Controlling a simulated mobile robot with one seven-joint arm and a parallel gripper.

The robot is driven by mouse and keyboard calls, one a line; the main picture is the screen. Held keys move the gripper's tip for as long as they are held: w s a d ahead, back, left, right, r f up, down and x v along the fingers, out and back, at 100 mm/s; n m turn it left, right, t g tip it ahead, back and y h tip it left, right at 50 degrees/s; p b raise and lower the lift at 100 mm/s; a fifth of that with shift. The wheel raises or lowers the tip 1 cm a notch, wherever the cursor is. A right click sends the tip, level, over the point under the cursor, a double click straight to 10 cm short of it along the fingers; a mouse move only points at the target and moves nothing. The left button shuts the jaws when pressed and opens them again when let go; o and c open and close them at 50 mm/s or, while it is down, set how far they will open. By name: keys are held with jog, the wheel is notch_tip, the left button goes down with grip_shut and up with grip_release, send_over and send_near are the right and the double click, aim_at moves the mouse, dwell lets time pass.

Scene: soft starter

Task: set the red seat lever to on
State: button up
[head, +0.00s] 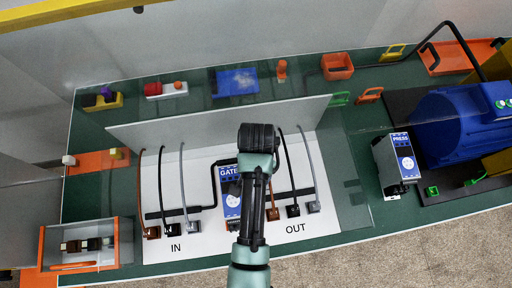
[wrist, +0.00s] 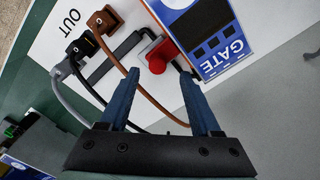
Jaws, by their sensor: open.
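The red seat lever (wrist: 158,57) shows in the wrist view as a red block at the side edge of the blue and white GATE module (wrist: 212,42), on the side toward the OUT label. My gripper (wrist: 158,82) is open, its two blue fingers pointing toward the lever, with the lever just beyond the tips and roughly between them in the picture. Nothing is between the fingers. In the head view my arm covers the lever and part of the GATE module (head: 229,190). I cannot tell which position the lever is in.
Brown, black and grey cables end in plugs on the white panel (head: 200,240), near the IN and OUT labels; a brown plug (wrist: 103,20) is close to the lever. A blue motor (head: 455,125) and the PRESS module (head: 398,165) stand at the right. A clear screen rises behind the panel.

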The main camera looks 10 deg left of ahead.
notch_tip(320, 180, up, 8)
jog(key=shift+r+b, duration=0.25)
jog(key=shift+b, duration=0.2)
jog(key=shift+s+f, duration=0.1)
jog(key=shift+s, duration=0.05)
